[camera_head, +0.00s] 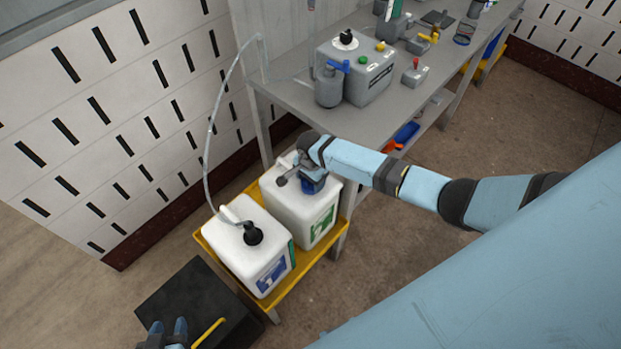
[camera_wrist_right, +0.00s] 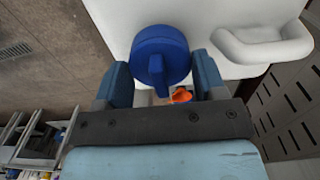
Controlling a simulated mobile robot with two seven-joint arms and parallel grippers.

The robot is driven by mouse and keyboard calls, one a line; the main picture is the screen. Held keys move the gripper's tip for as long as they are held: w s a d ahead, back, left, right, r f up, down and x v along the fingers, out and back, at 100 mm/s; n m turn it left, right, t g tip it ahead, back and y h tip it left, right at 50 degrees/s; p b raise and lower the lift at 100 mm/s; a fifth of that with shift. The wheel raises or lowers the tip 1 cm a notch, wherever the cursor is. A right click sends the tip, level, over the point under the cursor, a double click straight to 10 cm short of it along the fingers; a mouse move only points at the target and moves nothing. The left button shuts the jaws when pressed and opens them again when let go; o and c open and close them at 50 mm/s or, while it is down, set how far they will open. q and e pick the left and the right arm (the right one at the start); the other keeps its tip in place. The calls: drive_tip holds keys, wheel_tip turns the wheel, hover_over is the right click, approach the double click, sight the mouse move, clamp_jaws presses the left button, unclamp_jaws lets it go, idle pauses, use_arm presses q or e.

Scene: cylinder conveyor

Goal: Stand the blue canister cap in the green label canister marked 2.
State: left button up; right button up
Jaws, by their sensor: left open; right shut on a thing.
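The green label canister (camera_head: 297,213) is white and stands at the back of the yellow tray; I cannot read its number clearly. My right gripper (camera_head: 312,182) is over its top, shut on the blue canister cap (camera_head: 315,186). In the right wrist view the round blue cap (camera_wrist_right: 158,50), with a raised bar across it, is between the two fingers, over the white canister top by the handle (camera_wrist_right: 262,47). The cap hides the mouth, so I cannot tell whether it is seated. My left gripper (camera_head: 168,333) is open and empty at the bottom left.
A blue-label white canister (camera_head: 237,262) with a black cap and a hose stands beside it in the yellow tray (camera_head: 291,292). A grey bench (camera_head: 300,92) carries a grey unit (camera_head: 372,78) behind. A black box (camera_head: 190,297) lies near my left gripper.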

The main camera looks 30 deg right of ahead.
drive_tip(key=shift+f, duration=0.1)
idle(0.4)
drive_tip(key=o, duration=1)
drive_tip(key=shift+o, duration=0.2)
wheel_tip(320, 180, up, 14)
drive_tip(key=shift+p, duration=0.35)
drive_tip(key=shift+f, duration=0.2)
